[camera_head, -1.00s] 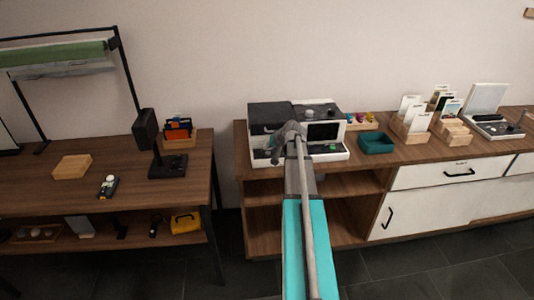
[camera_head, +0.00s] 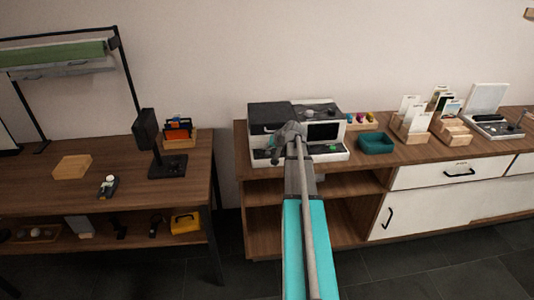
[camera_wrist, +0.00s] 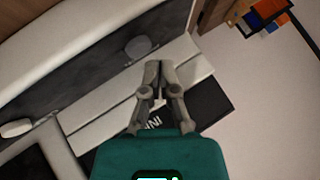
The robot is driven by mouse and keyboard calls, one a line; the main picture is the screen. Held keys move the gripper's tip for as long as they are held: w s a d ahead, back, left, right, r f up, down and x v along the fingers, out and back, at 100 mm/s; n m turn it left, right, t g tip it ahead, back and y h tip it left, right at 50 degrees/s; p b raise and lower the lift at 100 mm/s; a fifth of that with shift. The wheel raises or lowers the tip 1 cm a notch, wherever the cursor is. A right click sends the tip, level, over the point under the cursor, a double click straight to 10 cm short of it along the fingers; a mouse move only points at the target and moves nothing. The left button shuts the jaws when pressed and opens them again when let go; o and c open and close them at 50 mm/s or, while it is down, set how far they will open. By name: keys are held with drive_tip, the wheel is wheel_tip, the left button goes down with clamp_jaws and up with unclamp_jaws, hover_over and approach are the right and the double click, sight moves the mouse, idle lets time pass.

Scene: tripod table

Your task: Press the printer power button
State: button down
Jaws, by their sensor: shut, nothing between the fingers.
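The black and white printer (camera_head: 264,115) stands on the wooden cabinet, with a dark screen and a green spot (camera_head: 333,149) at its front right. My arm reaches to its front, and my gripper (camera_head: 275,158) is low at the printer's left front, small and partly lost against it. In the wrist view my gripper (camera_wrist: 157,66) is shut and empty, its fingertips over the printer's pale and dark casing (camera_wrist: 90,68). A grey oval part (camera_wrist: 138,47) lies just beyond the tips. I cannot tell which part is the power button, or whether the tips touch the casing.
A teal tray (camera_head: 376,148) and a wooden holder with colored pieces (camera_head: 361,125) stand right of the printer. Card holders (camera_head: 411,134) stand further right. A separate table (camera_head: 125,190) is at the left, with a gap between it and the cabinet.

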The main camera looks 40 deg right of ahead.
sight(268, 153)
drive_tip(key=shift+f+b, duration=0.65)
drive_tip(key=shift+f, duration=0.05)
idle(0.8)
drive_tip(key=shift+r, duration=0.2)
drive_tip(key=shift+r+p, duration=0.6)
drive_tip(key=shift+p, duration=0.2)
drive_tip(key=shift+r, duration=0.1)
wheel_tip(268, 153, up, 6)
drive_tip(key=p, duration=0.6)
idle(0.4)
